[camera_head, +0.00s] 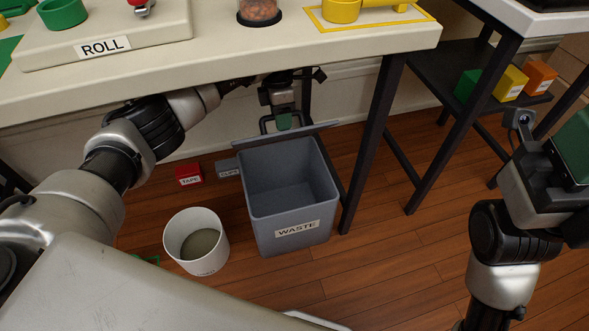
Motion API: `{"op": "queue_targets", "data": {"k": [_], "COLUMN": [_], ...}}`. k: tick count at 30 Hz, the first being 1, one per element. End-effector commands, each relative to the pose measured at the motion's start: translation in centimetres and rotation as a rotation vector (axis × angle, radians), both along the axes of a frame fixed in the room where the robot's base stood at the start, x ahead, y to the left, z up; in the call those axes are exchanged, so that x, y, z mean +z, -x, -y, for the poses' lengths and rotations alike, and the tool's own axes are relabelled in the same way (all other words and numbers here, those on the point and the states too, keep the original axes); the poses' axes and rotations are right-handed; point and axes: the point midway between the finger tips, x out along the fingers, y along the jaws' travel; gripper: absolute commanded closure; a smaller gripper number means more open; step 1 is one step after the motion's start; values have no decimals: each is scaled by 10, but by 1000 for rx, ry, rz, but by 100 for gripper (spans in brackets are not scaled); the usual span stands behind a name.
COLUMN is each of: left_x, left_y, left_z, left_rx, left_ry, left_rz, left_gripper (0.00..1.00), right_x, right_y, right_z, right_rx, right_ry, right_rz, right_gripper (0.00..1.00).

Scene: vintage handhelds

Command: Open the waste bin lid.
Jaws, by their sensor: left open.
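The grey waste bin (290,235), labelled WASTE, stands on the floor under the workbench. Its top is open and its inside shows, empty as far as I can see. The lid (312,131) shows as a thin grey strip along the bin's back edge, raised off the opening. My left gripper (283,123) is open, just behind and above the lid's edge, under the bench. I cannot tell whether it touches the lid. My right arm is at the right side, far from the bin; its fingertips are out of the picture.
A white bucket (183,230) stands left of the bin. A red TAPE box (189,174) and a grey CLIPS box (229,169) are behind. The workbench top (330,40) overhangs my left arm, and a dark bench leg (373,150) stands right of the bin. Floor at right is clear.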

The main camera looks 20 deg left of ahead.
Motion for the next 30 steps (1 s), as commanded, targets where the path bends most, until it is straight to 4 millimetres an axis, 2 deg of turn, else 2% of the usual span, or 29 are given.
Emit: {"op": "queue_targets", "data": {"k": [3, 7, 15, 23, 30], "left_x": [-11, -28, -71, -102, -109], "left_y": [19, 36, 67, 83, 86], "left_z": [12, 24, 45, 56, 58], "left_rx": [-4, -4, -2, -1, 0], "left_ry": [2, 2, 3, 2, 1], "left_rz": [-3, -3, -3, -1, 1], "left_gripper": [58, 58, 58, 58, 58], "right_x": [9, 10, -2, -16, -19], "right_y": [0, 0, 0, 0, 0], "right_z": [0, 0, 0, 0, 0], "right_rx": [0, 0, 0, 0, 0], "right_ry": [0, 0, 0, 0, 0], "right_rz": [0, 0, 0, 0, 0], "right_gripper": [57, 57, 57, 57, 57]}}
